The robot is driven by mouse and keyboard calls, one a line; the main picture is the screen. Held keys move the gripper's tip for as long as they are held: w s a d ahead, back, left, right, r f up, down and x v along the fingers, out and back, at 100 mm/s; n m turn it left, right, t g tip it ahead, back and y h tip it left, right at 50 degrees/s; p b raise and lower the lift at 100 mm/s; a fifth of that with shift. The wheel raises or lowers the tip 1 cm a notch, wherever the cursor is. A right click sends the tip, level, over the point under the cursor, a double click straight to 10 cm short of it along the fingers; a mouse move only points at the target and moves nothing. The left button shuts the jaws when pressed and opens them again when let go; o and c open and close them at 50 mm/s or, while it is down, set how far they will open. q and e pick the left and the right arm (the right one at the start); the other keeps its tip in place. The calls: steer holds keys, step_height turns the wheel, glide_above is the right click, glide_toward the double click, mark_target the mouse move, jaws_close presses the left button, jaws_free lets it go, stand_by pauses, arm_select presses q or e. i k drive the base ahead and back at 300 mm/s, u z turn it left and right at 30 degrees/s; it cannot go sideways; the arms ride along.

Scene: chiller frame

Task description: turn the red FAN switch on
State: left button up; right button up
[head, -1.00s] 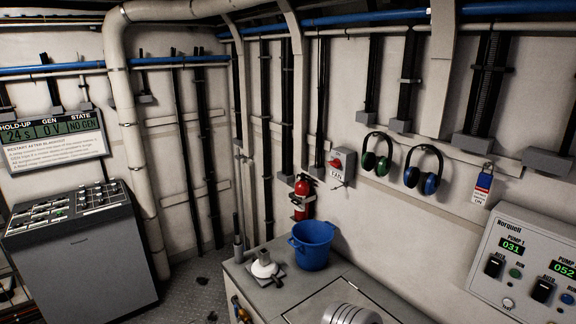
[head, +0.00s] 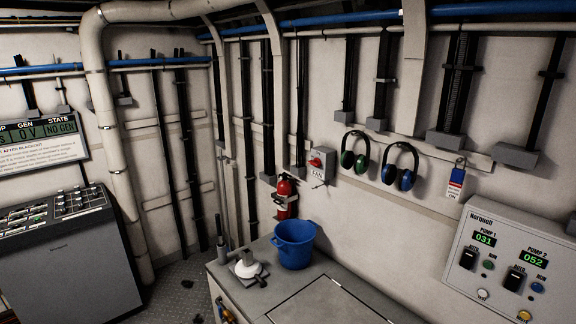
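The FAN switch is a small grey box (head: 320,165) on the wall, with a red rotary knob (head: 316,161) and a FAN label under it. It is mounted above and to the right of a red fire extinguisher, left of the hanging ear defenders. The knob is too small to tell its position clearly. Neither of my grippers is in the head view.
A blue bucket (head: 295,246) and a white funnel-like item (head: 248,265) stand on the grey cabinet top (head: 262,297). The fire extinguisher (head: 286,195) hangs behind the bucket. A Norquell pump panel (head: 510,262) is at right, a grey console (head: 65,250) at left. Floor shows between console and cabinet.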

mark_target(317, 163)
steer(key=k, duration=1.3)
steer(key=u, duration=1)
steer(key=i, duration=1.6)
steer(key=u, duration=0.75)
steer(key=i, duration=2)
steer(key=z, duration=1.3)
steer(key=i, duration=1.05)
steer(key=z, duration=1.15)
